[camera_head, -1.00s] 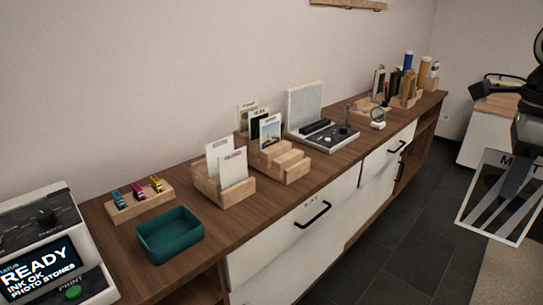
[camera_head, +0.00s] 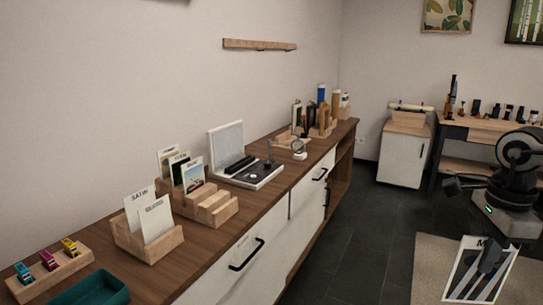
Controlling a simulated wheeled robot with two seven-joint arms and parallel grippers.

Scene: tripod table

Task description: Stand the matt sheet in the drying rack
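My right gripper (camera_head: 492,256) is at the lower right, shut on a white-bordered sheet (camera_head: 462,285) with a dark picture. An "M" shows at its top edge; the rest of the word is hidden. The sheet hangs tilted in front of the floor, clear of the counter. On the counter, a stepped wooden rack (camera_head: 213,207) holds several picture cards at its back, and its front steps look empty. A wooden holder (camera_head: 155,247) nearer me holds two pale labelled cards. I cannot tell which of these is the drying rack. My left gripper is out of view.
The long wooden counter (camera_head: 205,252) also bears a teal tray (camera_head: 92,290), a block with small coloured clips (camera_head: 47,272), a grey device with a raised lid (camera_head: 243,172) and bottles at the far end. A white cabinet (camera_head: 403,155) and a workbench (camera_head: 478,125) stand behind. Dark floor (camera_head: 370,225) is open between.

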